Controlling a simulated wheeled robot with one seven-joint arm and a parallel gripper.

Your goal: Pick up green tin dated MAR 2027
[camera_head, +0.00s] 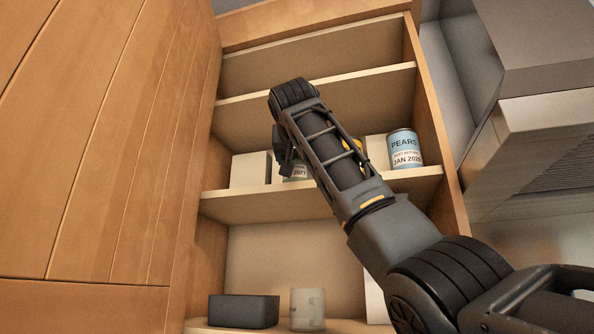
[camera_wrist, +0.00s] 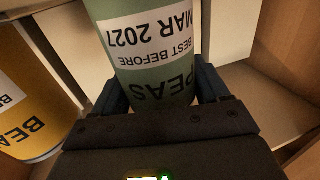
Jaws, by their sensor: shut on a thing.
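The green tin (camera_wrist: 150,80) fills the upper middle of the wrist view, upside down in the picture. Its label reads PEAS, BEST BEFORE, MAR 2027. My gripper (camera_wrist: 158,100) is shut on it, with a dark finger on each side of the tin. In the head view a small part of the green tin (camera_head: 297,179) shows on the middle shelf, with "2027" readable. My arm hides most of it there, and my fingertips are hidden too. I cannot tell whether the tin touches the shelf.
A yellow tin lettered BEA (camera_wrist: 30,100) stands beside the green tin. A blue PEARS tin, JAN 2028 (camera_head: 404,149), stands at the shelf's right. A white box (camera_head: 249,170) is at its left. A dark box (camera_head: 243,311) and a pale tin (camera_head: 307,309) sit below.

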